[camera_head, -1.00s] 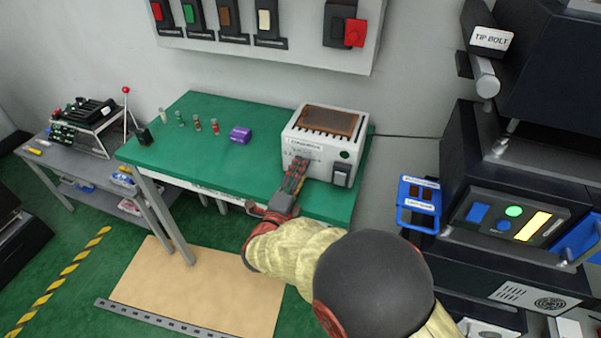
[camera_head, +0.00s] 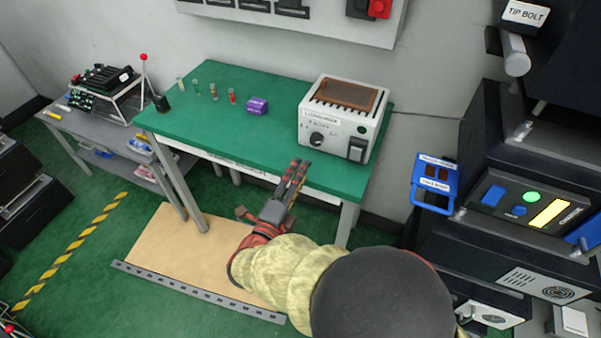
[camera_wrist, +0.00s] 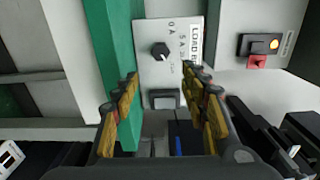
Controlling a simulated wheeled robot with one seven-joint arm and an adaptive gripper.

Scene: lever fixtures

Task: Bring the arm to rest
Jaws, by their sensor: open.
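My gripper (camera_head: 294,172) is in the head view, in front of the green table's front edge and below the white box. Its fingers point toward the table, apart from the box. In the wrist view my gripper (camera_wrist: 162,95) shows two spread fingers with nothing between them. The white box (camera_head: 345,120) stands on the table's right end, with a round black knob (camera_head: 316,139) and a dark rocker switch (camera_head: 357,149) on its front. The knob also shows in the wrist view (camera_wrist: 160,51), between and beyond the fingertips.
The green table (camera_head: 240,145) holds several small vials (camera_head: 213,91) and a purple object (camera_head: 257,105). A black machine with a blue bracket (camera_head: 434,183) stands at right. A grey side table (camera_head: 105,140) is at left. A tan mat (camera_head: 185,245) lies on the floor.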

